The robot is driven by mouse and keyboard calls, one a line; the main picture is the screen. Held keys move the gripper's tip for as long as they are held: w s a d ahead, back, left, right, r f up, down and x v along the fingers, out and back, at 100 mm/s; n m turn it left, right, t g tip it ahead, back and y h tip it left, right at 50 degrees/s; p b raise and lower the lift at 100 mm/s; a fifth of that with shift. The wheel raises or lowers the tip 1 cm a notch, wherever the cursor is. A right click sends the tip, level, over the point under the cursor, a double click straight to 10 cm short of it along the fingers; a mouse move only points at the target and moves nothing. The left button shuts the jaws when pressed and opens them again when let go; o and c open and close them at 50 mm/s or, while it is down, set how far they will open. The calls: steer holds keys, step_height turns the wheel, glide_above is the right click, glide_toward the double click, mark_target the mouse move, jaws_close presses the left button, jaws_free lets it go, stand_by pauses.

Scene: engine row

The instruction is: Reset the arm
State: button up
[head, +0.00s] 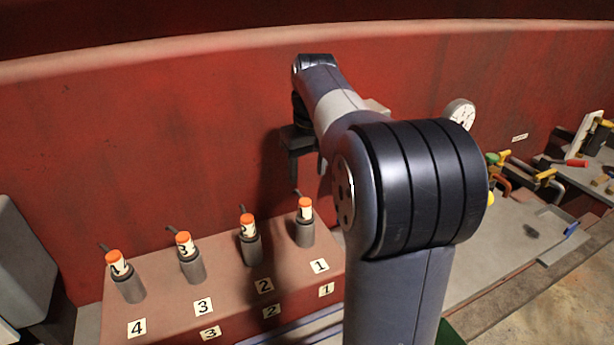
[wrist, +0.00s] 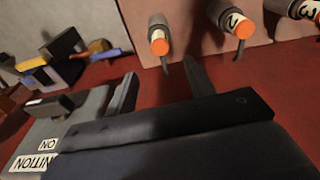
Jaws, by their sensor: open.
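My gripper (head: 307,176) hangs from the end of my arm, in front of the red wall and above the far right end of the numbered block. In the wrist view my gripper (wrist: 160,68) has its two fingers apart with nothing between them. Orange-tipped plugs stand in grey sockets on the block: plug 1 (head: 306,209), plug 2 (head: 248,228), plug 3 (head: 186,243) and plug 4 (head: 118,264). In the wrist view several orange-tipped plugs show beyond the fingers, apart from them. My arm hides part of the block's right side.
The red wall (head: 130,130) runs behind the reddish block (head: 215,275). A round gauge (head: 460,114) shows right of my arm. Yellow-handled pipes (head: 545,175) and a grey tray (head: 556,215) lie further right. An ignition panel (wrist: 60,125) is close to the left finger.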

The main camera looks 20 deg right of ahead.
mark_target(305, 201)
steer(key=f, duration=0.3)
steer(key=w+f, duration=0.1)
steer(key=f, duration=0.6)
steer(key=shift+w+f+p, duration=0.2)
steer(key=shift+f+p, duration=0.1)
steer(key=shift+p, duration=0.05)
steer(key=shift+r, duration=0.25)
steer(key=r, duration=0.3)
steer(key=s+r, duration=0.1)
steer(key=r, duration=0.5)
steer(key=shift+s+r+b, duration=0.15)
steer(key=shift+r+b, duration=0.2)
steer(key=f, duration=0.7)
steer(key=w+f, duration=0.1)
steer(key=f, duration=0.2)
steer(key=shift+w+f+p, duration=0.1)
steer(key=shift+f+p, duration=0.1)
steer(key=shift+p, duration=0.15)
step_height(305, 201, up, 12)
steer(key=p, duration=0.7)
steer(key=shift+f, duration=0.1)
